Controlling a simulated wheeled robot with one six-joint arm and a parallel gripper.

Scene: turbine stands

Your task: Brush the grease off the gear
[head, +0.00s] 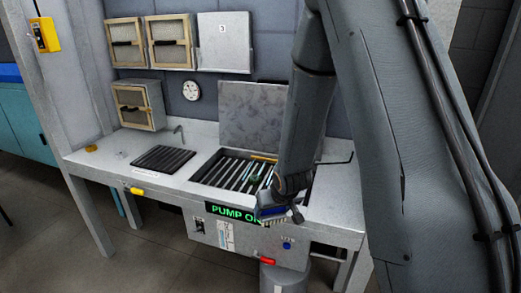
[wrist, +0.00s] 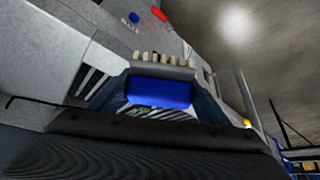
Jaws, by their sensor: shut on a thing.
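My gripper (head: 277,207) is shut on a brush with a blue body (wrist: 158,93) and a row of pale bristles (wrist: 165,59). In the head view the brush is partly hidden by my gripper, and its bristles show low, at the front edge of the wash basin (head: 197,180). The basin has dark slats and a raised grey lid behind it. A small dark greenish thing (head: 255,178) lies on the slats left of my arm. It may be the gear, but it is too small to tell. I cannot make out any grease.
A lit green pump sign (head: 232,213), partly covered by my gripper, is on the bench front, with a blue button (head: 287,245) and red part (head: 267,261) below. A second slatted drain (head: 165,158) and a tap (head: 179,133) are at left. Cabinets (head: 170,42) hang behind.

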